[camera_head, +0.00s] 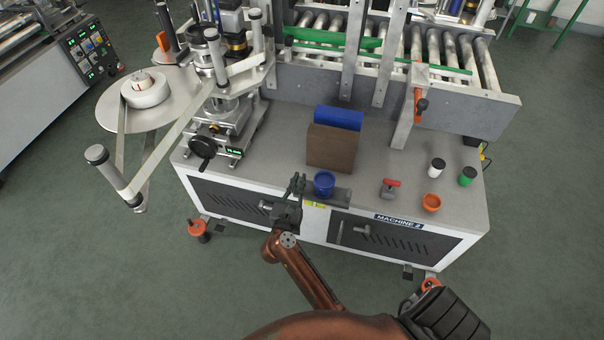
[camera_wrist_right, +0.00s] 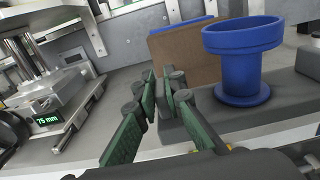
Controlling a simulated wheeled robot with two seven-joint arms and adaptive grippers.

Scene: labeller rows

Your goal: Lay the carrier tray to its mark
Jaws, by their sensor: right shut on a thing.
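The carrier tray, a narrow dark grey bar (camera_head: 342,197), is at the front edge of the machine top; it also shows in the wrist view (camera_wrist_right: 285,100). A blue flanged cup (camera_head: 324,184) stands upright on it, large in the wrist view (camera_wrist_right: 243,60). My right gripper (camera_head: 297,183) is at the tray's left end, left of the cup. Its green-padded fingers (camera_wrist_right: 161,88) are nearly together, shut on the tray's end, though the contact is partly hidden. A small yellow patch (camera_head: 315,204) shows below the tray; I cannot tell whether it is the mark. My left gripper is not in view.
A brown block (camera_head: 331,148) and a blue block (camera_head: 339,118) stand behind the tray. The labeller (camera_head: 215,140) is at left. A red-handled tool (camera_head: 391,187), an orange cup (camera_head: 431,202), and white (camera_head: 436,170) and green (camera_head: 467,176) containers are at right.

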